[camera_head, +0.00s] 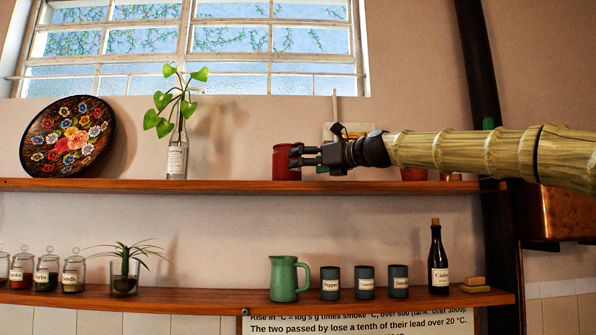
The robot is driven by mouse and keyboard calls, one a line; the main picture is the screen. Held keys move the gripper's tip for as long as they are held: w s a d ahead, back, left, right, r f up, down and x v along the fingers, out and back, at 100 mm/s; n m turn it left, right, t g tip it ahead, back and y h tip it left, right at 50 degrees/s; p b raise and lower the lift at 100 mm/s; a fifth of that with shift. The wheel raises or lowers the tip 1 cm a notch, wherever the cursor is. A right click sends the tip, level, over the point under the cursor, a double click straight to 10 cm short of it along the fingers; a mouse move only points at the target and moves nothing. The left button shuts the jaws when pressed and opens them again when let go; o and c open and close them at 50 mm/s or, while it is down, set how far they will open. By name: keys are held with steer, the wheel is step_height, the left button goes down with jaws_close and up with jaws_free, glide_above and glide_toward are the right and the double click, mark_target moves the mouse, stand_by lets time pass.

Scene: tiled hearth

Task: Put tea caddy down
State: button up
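The tea caddy is most likely the dark red cylinder (283,166) at the middle of the upper shelf (225,185). It is upright, and its base appears at the level of the shelf top; I cannot tell whether it rests there or hangs just above. My gripper (297,157) comes in from the right, with its dark fingers at the caddy's right side, overlapping its edge. Whether the fingers grip the caddy or only lie beside it cannot be made out.
A bottle with a leafy plant (177,158) and a painted round plate (67,137) stand to the left. Behind my gripper is a pale board (340,128), with a reddish pot (413,174) farther right. The lower shelf holds a green jug (284,278), tins (364,282) and jars.

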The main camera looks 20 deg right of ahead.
steer(key=shift+b+v, duration=0.8)
steer(key=shift+v, duration=1.65)
